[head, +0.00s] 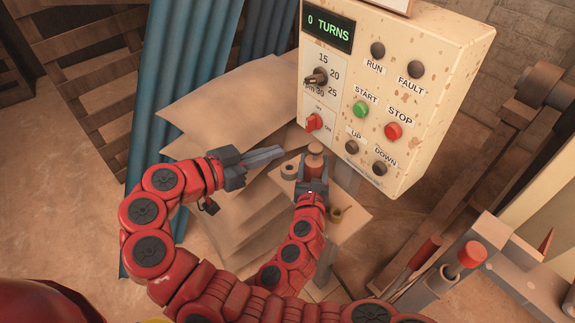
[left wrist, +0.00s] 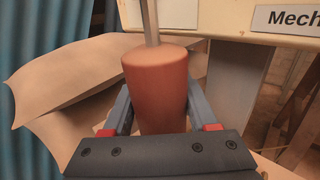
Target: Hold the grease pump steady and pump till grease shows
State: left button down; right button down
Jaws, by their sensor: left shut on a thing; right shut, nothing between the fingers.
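The grease pump (head: 315,149) is a dull orange-red cylinder standing at the small table below the control box. In the left wrist view the pump (left wrist: 158,85) fills the middle, with a grey rod rising from its top. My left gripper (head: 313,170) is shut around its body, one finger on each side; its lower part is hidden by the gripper. My right gripper (head: 279,153) is shut and empty, reaching in from the left with its fingertips close to the pump's left side. I cannot tell whether they touch anything.
The control box (head: 437,60) reads "0 TURNS" and stands close behind the pump. On the small table (head: 352,208) are a ring-shaped piece (head: 289,171) and a small brass cup (head: 336,214). Stacked brown sheets (head: 215,105) lie behind, left. A red-capped post (head: 470,254) stands at right.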

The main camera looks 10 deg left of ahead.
pick_arm(q)
jog(key=shift+c, duration=0.5)
grip_release()
